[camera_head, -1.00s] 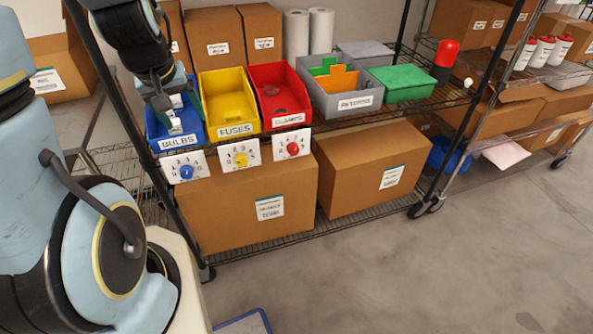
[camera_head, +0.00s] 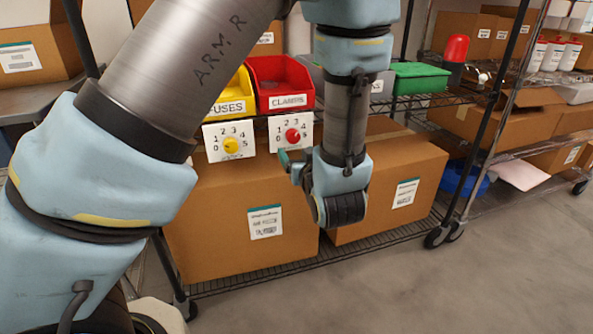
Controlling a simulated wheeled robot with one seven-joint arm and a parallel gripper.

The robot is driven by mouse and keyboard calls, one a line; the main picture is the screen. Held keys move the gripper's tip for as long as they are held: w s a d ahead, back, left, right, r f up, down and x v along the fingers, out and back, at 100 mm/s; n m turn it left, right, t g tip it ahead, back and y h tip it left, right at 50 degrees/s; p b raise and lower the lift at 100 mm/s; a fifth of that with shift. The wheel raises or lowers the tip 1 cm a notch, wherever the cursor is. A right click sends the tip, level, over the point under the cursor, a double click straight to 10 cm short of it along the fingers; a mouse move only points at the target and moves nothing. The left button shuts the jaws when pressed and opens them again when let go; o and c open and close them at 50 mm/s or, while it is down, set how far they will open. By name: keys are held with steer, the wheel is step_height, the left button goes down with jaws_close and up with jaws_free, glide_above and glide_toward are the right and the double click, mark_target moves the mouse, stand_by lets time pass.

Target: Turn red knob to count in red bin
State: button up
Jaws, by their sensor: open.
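The red knob (camera_head: 292,135) sits on a white number plate (camera_head: 305,125) marked with digits, fixed to the shelf front below the red bin. I cannot tell which digit it points to. The red bin (camera_head: 291,101), labelled CLAMPS, stands on the shelf; its contents are too small to make out. My gripper (camera_head: 287,162) is open and empty, just below the red knob's plate, with a teal fingertip close to the plate's lower edge. I cannot tell whether it touches. My wrist hides part of the gripper.
The yellow FUSES bin (camera_head: 233,107) and its yellow knob (camera_head: 231,146) are just left, partly behind my arm. A green-lidded box (camera_head: 420,78) is to the right. Cardboard boxes (camera_head: 405,165) fill the lower shelf. Open floor (camera_head: 480,270) lies at the right front.

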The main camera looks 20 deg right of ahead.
mark_target(294, 139)
steer(key=w+d, duration=0.1)
steer(key=w, duration=0.1)
steer(key=w+d+f+t+b, duration=0.1)
steer(key=w, duration=0.1)
steer(key=w+d+t, duration=0.1)
steer(key=w, duration=0.2)
steer(key=shift+f+m, duration=0.15)
steer(key=shift+m, duration=0.15)
stand_by(0.3)
jaws_close()
stand_by(0.5)
